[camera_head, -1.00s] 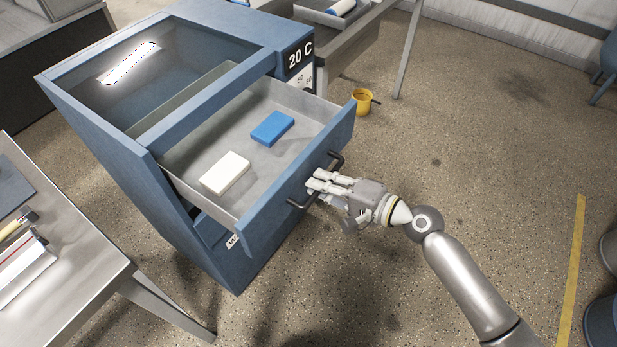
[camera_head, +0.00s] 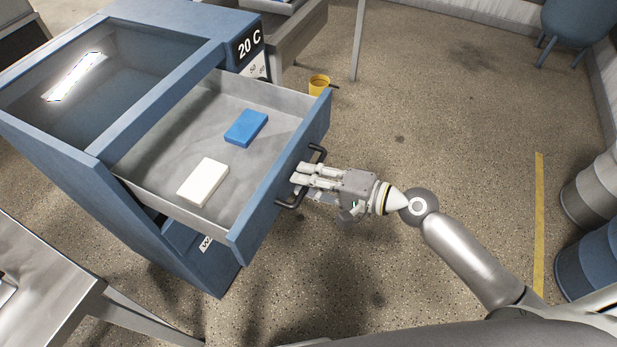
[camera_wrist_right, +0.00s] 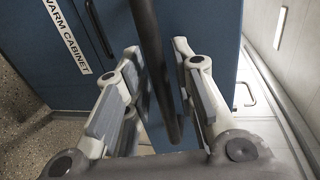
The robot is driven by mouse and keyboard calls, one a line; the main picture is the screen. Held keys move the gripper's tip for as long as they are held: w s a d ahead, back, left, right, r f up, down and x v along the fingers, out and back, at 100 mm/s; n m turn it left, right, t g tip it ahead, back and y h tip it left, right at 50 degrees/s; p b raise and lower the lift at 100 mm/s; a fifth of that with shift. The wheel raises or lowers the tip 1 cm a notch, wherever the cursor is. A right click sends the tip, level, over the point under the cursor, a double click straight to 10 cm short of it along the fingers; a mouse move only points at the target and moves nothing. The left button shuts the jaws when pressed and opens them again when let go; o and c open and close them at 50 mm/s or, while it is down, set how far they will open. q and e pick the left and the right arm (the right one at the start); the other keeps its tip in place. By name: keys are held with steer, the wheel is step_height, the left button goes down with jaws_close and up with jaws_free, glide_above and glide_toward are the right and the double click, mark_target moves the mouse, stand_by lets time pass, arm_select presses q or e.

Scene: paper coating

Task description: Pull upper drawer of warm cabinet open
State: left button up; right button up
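The blue warm cabinet (camera_head: 150,207) stands at left, with a dark glass top. Its upper drawer (camera_head: 266,205) is pulled well out, showing a grey metal interior. A white block (camera_head: 203,182) and a blue block (camera_head: 246,127) lie inside it. The dark bar handle (camera_head: 317,153) is on the drawer front. My right gripper (camera_head: 298,174) is at this handle. My left gripper is out of view.
A metal table (camera_head: 45,285) stands close at lower left. Barrels (camera_head: 588,262) stand at right by a yellow floor line (camera_head: 539,210). The floor between is clear.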

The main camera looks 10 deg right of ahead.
steer(key=v, duration=1.2)
stand_by(0.6)
steer(key=w+d+f+m+h, duration=0.1)
steer(key=d+f+h, duration=0.25)
steer(key=f, duration=0.55)
steer(key=w+d+f+h, duration=0.15)
steer(key=d+f, duration=0.35)
steer(key=f, duration=0.5)
steer(key=s+d+f+n+g+h, duration=0.15)
steer(key=s+f, duration=0.25)
steer(key=f, duration=0.4)
steer(key=s+d+f+g+h, duration=0.1)
steer(key=s+d+f+h, duration=0.25)
steer(key=f, duration=0.55)
steer(key=s+a+f+n+g+h, duration=0.2)
steer(key=s+f+n+g, duration=0.1)
steer(key=s+f, duration=0.9)
steer(key=s+a+f+n+g, duration=0.1)
steer(key=s+a+f+n, duration=0.1)
steer(key=s, duration=0.3)
steer(key=s+a+f+n, duration=0.2)
steer(key=s, duration=0.2)
steer(key=s+a+f+n+g, duration=0.1)
steer(key=s+a+f+n, duration=0.1)
steer(key=s, duration=0.3)
steer(key=shift+s+f+g+h, duration=0.3)
steer(key=shift+s+f+g, duration=0.05)
steer(key=shift+f, duration=0.2)
